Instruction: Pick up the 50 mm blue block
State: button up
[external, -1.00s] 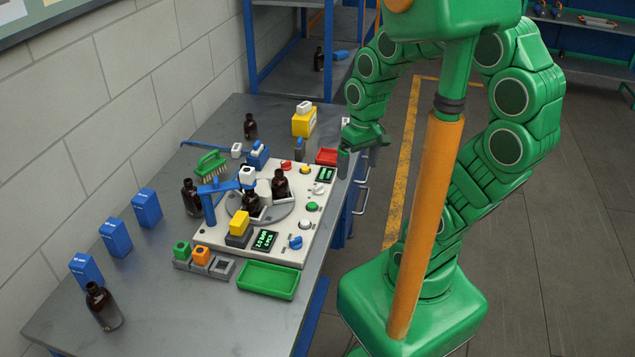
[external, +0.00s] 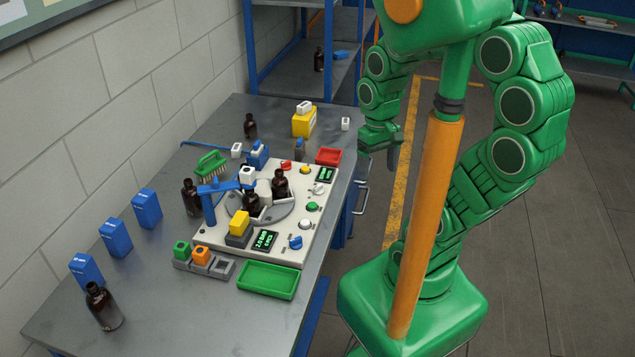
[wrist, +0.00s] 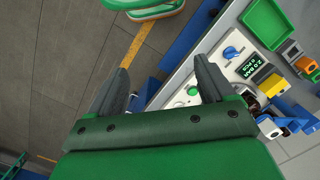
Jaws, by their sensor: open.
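Three blue upright boxes with small white markings stand along the left side of the table: a far one (external: 147,208), a middle one (external: 115,238) and a near one (external: 86,270). A smaller blue piece (external: 260,160) with a white cap is behind the machine. I cannot tell which of these is the 50 mm block. My gripper (external: 379,160) is open and empty beside the table's right edge, far from the blue boxes. In the wrist view, my gripper (wrist: 162,75) has its fingers spread over the floor and the machine's edge.
The machine (external: 318,215) with bottles and a blue arm fills the table's middle. A green tray (external: 268,281), red tray (external: 328,156) and block holder (external: 222,269) stand around it. A brown bottle (external: 103,308) is near the near blue box.

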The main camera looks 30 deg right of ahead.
jog(key=w+a+t+y, duration=0.2)
jog(key=w+a, duration=0.6)
jog(key=m+t+y, duration=0.5)
jog(key=m+y, duration=0.4)
jog(key=m, duration=1.1)
send_over(80, 264)
jog(key=s+d, duration=0.1)
jog(key=d, duration=0.8)
notch_tip(80, 264, down, 9)
jog(key=a+f+m, duration=0.1)
jog(key=f, duration=0.1)
jog(key=a+f+m+t, duration=0.1)
jog(key=a+f+m, duration=0.1)
jog(key=f, duration=0.1)
jog(key=s+a+f+m+t, duration=0.1)
jog(key=f, duration=0.2)
jog(key=shift+s+a+m, duration=0.1)
jog(key=shift+a+m, duration=0.1)
jog(key=shift+m, duration=0.2)
jog(key=shift+a+f+m+t+h, duration=0.15)
jog(key=shift+f+m+t+h, duration=0.2)
jog(key=shift+f+t, duration=0.2)
jog(key=shift+x, duration=2.2)
jog(key=shift+w+a, duration=0.55)
jog(key=shift+w+a+f, duration=0.3)
jog(key=shift+a+f, duration=0.1)
jog(key=shift+w+a, duration=0.25)
jog(key=shift+a, duration=0.05)
